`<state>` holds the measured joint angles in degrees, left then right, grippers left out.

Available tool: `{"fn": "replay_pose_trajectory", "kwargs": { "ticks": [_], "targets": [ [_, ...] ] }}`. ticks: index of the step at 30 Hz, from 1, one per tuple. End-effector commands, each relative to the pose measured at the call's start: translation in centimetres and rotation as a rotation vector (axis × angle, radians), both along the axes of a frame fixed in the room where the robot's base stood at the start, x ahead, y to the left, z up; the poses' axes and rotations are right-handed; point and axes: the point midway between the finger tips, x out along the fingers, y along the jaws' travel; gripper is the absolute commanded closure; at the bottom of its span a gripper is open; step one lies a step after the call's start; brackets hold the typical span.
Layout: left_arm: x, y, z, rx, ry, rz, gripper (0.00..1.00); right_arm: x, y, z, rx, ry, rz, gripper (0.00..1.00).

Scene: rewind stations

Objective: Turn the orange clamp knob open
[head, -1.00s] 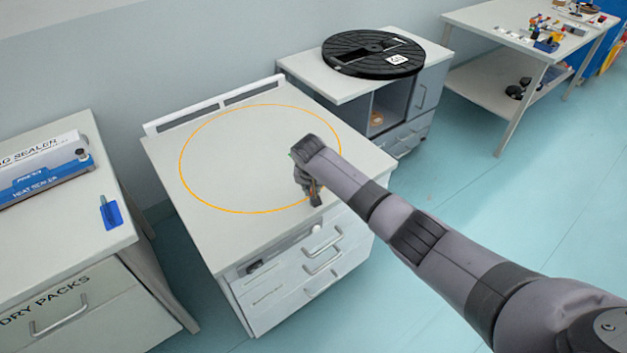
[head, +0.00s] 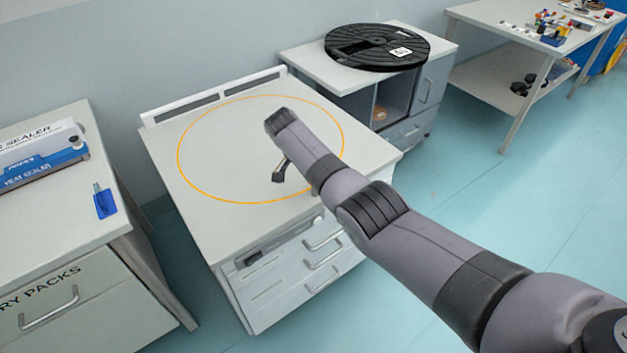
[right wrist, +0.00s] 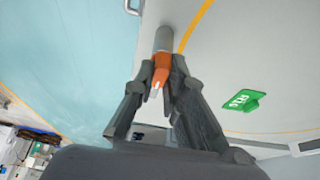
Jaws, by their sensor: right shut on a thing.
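In the right wrist view an orange piece, the clamp knob by its colour (right wrist: 161,65), sits between the fingertips of my right gripper (right wrist: 162,82). The gripper is shut on it. The knob has a pale tip and lines up with a grey cylindrical post (right wrist: 163,38) beyond it. In the head view my right gripper (head: 281,172) shows in part below my forearm, over the front part of the white cabinet top (head: 220,150). The knob and post are hidden there. My left gripper is not in view.
An orange ring line (head: 180,170) marks the cabinet top. A black reel (head: 375,45) lies on the cabinet behind right. A heat sealer (head: 45,165) and a blue tag (head: 105,203) are on the left bench.

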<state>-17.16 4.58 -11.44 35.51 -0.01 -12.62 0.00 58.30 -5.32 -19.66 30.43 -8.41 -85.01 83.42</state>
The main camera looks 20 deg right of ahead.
Motion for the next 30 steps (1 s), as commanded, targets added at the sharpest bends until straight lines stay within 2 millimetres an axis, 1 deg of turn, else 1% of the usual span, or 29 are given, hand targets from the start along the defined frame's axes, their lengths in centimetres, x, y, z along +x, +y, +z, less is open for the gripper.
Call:
{"fn": "replay_pose_trajectory", "kwargs": {
  "ticks": [1,6,20,21,27,30],
  "targets": [
    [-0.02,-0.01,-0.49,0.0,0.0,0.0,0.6,0.03,-0.03,-0.21,-0.001,0.0,-0.015,1.0],
    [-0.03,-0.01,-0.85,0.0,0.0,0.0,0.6,0.07,-0.04,-0.05,-0.001,-0.001,-0.049,1.0],
    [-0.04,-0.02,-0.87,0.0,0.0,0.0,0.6,0.07,-0.06,0.07,-0.001,-0.001,-0.06,1.0],
    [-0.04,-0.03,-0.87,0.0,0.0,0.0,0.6,0.08,-0.06,0.07,-0.001,-0.001,-0.06,0.86],
    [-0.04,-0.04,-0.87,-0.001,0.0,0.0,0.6,0.07,-0.05,0.05,-0.001,-0.001,-0.059,0.72],
    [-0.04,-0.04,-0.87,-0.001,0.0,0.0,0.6,0.06,-0.04,0.05,-0.001,-0.001,-0.059,0.68]
  ]
}}
